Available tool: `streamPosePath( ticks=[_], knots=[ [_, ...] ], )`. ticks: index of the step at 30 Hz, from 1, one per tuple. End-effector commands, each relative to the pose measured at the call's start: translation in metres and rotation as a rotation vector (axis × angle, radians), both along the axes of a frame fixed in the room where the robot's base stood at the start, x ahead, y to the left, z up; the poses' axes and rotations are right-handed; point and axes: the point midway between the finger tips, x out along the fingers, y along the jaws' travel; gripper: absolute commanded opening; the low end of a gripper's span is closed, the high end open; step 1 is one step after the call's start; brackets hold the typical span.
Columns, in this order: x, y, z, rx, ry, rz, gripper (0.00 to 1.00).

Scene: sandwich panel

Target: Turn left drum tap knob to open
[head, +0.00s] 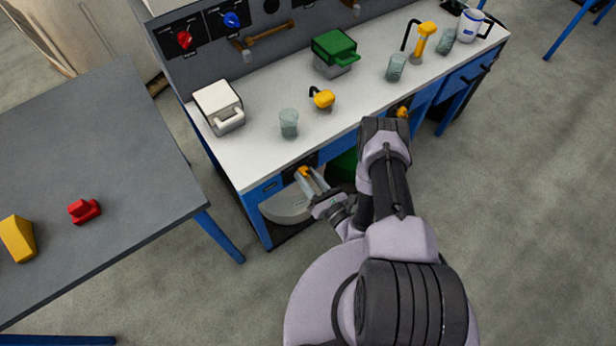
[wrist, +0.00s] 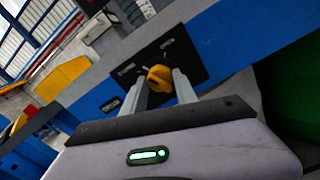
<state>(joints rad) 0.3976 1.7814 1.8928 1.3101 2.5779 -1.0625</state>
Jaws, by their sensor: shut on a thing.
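The left drum tap knob (wrist: 160,77) is yellow and sits on a black plate (wrist: 184,58) on the blue front rail of the bench. In the head view the knob (head: 304,171) shows at the bench's front edge, above a pale drum (head: 285,208). My gripper (wrist: 162,84) is shut on the knob, one finger on each side of it. In the head view my gripper (head: 307,180) reaches the knob from the lower right. The knob looks tilted in the wrist view, whose picture is itself tilted. Marks on the plate are too small to read.
A second yellow knob (head: 402,112) is farther right on the bench front. A green drum (head: 344,166) is under the bench. Glasses, including one (head: 289,123), stand on the white bench top (head: 260,160). A grey table (head: 100,150) is at left.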

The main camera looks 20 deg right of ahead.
Motion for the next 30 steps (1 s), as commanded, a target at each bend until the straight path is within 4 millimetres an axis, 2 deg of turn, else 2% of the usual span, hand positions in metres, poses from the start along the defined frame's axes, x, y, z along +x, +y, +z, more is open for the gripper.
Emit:
streamPosePath(
  ticks=[30],
  knots=[
    [0.0019,-0.0005,0.0003,0.894,0.286,0.002,0.0]
  ],
)
